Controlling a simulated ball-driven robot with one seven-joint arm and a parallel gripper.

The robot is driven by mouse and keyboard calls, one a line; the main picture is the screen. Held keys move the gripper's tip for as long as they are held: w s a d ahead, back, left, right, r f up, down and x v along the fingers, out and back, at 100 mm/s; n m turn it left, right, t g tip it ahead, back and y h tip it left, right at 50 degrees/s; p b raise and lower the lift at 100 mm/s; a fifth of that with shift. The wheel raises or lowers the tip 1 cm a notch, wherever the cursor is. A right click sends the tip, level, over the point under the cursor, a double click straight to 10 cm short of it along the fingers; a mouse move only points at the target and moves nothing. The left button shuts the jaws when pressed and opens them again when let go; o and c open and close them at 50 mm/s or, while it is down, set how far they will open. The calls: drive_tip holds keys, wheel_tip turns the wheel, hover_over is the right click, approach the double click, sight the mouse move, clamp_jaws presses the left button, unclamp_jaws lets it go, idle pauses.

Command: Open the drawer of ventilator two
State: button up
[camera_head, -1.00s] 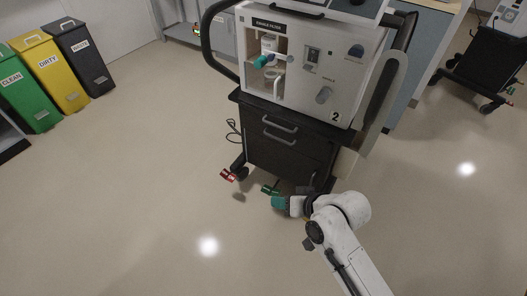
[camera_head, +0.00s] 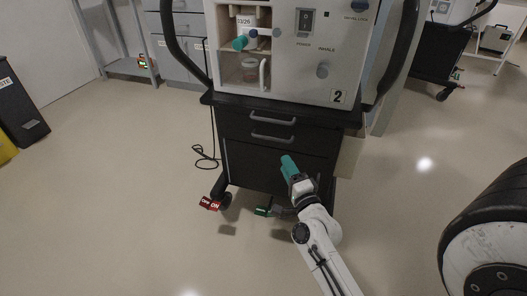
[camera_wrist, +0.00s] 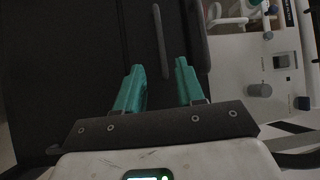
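Ventilator two (camera_head: 300,75) is a white unit marked "2" on a black cart in the head view. The cart front (camera_head: 245,165) has an upper handle (camera_head: 273,119) and a lower handle (camera_head: 272,139); both fronts look shut. My gripper (camera_head: 287,163) has teal fingers and is in front of the lower panel, just below the lower handle in the picture. In the wrist view my gripper (camera_wrist: 160,86) is open and empty, its fingers apart. A thin grey handle (camera_wrist: 161,42) lies beyond the gap, apart from the fingers. The white ventilator face (camera_wrist: 265,60) is to the right.
Red (camera_head: 210,203) and green (camera_head: 263,210) caster pedals sit at the cart's base. A cable (camera_head: 205,157) hangs at its left. A dark bin (camera_head: 20,110) is at the far left, and another cart (camera_head: 437,60) at the back right.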

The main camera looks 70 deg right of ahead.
sight(274, 143)
drive_tip(key=x, duration=1)
drive_tip(key=shift+w+d+p, duration=0.25)
drive_tip(key=shift+d+p, duration=0.05)
drive_tip(key=shift+p, duration=0.05)
drive_tip(key=shift+c, duration=0.2)
clamp_jaws()
